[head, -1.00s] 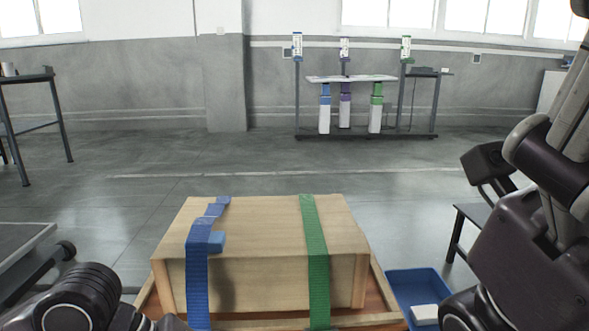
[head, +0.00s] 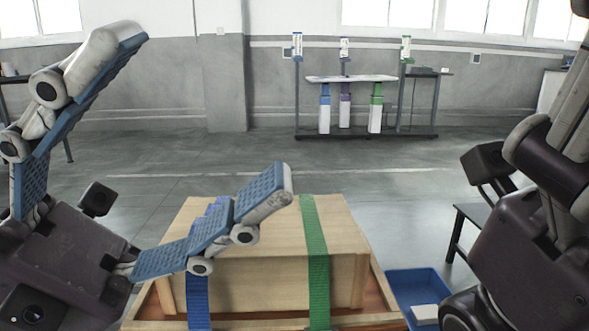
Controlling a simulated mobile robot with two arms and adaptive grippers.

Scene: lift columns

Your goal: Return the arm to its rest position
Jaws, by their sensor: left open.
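My left gripper (head: 211,108) is open and empty at the left. One finger points up at the upper left, and the other reaches across in front of the wooden crate's left part. The wooden crate (head: 285,276) sits in a shallow wooden tray, with a green strap (head: 314,240) and a blue strap (head: 198,305) over it. The finger hides much of the blue strap; I cannot tell whether it touches the crate. My right arm shows at the right edge, but its fingertips are not in view.
A blue bin (head: 418,287) with a white item (head: 425,312) stands right of the crate. A rack with lift columns (head: 345,78) stands by the far wall. A dark table (head: 458,235) is partly hidden at right. The floor behind the crate is clear.

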